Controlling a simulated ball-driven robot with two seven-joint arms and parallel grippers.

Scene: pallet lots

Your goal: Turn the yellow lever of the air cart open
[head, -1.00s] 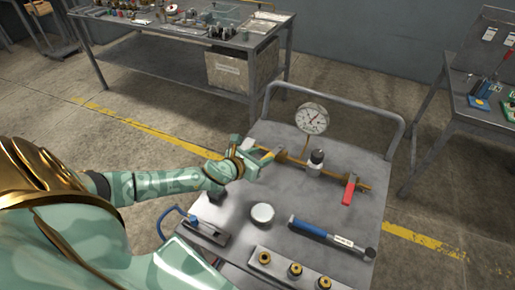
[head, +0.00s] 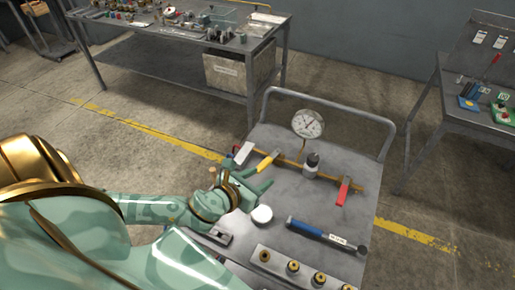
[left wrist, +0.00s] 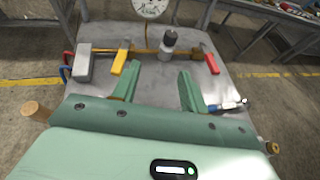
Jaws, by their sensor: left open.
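The yellow lever (head: 267,161) sits on the brass pipe (head: 325,173) of the air cart (head: 300,210), lying crosswise to the pipe. It also shows in the left wrist view (left wrist: 124,60), just left of my left finger's tip there. My left gripper (head: 258,178) is open and empty, on the near side of the pipe, close to the lever's free end. In the wrist view the gap between its fingers (left wrist: 157,78) lies right of the lever. Contact with the lever cannot be told. A red lever (head: 343,190) sits further right on the pipe. My right gripper is not in view.
A gauge (head: 308,123) and a dark-topped grey fitting (head: 311,165) stand at the pipe. Workbenches stand behind and at right.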

